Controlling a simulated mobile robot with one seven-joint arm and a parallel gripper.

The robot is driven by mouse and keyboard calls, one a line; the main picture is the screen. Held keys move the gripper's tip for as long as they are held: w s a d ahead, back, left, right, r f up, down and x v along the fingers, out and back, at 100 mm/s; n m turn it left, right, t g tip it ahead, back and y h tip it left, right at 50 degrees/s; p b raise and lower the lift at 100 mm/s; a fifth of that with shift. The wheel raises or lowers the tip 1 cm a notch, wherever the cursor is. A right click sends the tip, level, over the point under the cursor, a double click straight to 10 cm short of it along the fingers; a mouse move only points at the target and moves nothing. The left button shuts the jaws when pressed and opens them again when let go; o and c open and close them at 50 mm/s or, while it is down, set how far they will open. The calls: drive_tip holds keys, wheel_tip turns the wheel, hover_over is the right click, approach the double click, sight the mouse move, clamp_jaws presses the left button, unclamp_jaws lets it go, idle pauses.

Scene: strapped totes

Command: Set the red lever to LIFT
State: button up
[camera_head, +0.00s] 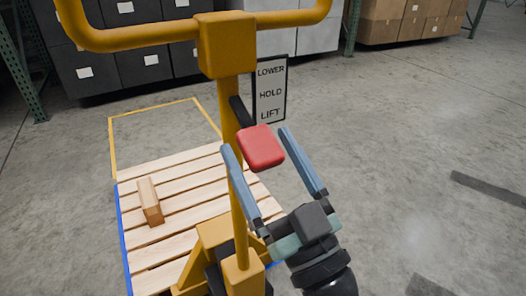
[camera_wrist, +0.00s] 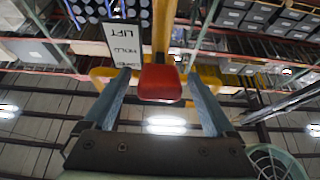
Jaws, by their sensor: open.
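The red lever's block-shaped knob (camera_head: 261,148) sits on a short black arm beside the yellow post of the pallet jack. A sign (camera_head: 270,90) behind it reads LOWER, HOLD, LIFT from top to bottom. In the head view the knob appears just below the LIFT word; I cannot tell its exact setting. My gripper (camera_head: 256,139) is open, with one blue finger on each side of the knob. The wrist view shows the knob (camera_wrist: 160,82) between the fingers (camera_wrist: 158,75), with gaps on both sides, and the sign (camera_wrist: 122,40) upside down.
The yellow post (camera_head: 232,120) and handle bar (camera_head: 130,38) rise close to my gripper. A wooden pallet (camera_head: 180,172) with a small wooden block (camera_head: 150,201) lies to the left. Dark bins (camera_head: 128,45) and cartons (camera_head: 400,20) stand behind. The floor at right is mostly clear.

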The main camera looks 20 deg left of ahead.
drive_tip(key=b+v, duration=0.1)
drive_tip(key=v, duration=1.2)
drive_tip(key=shift+w, duration=0.1)
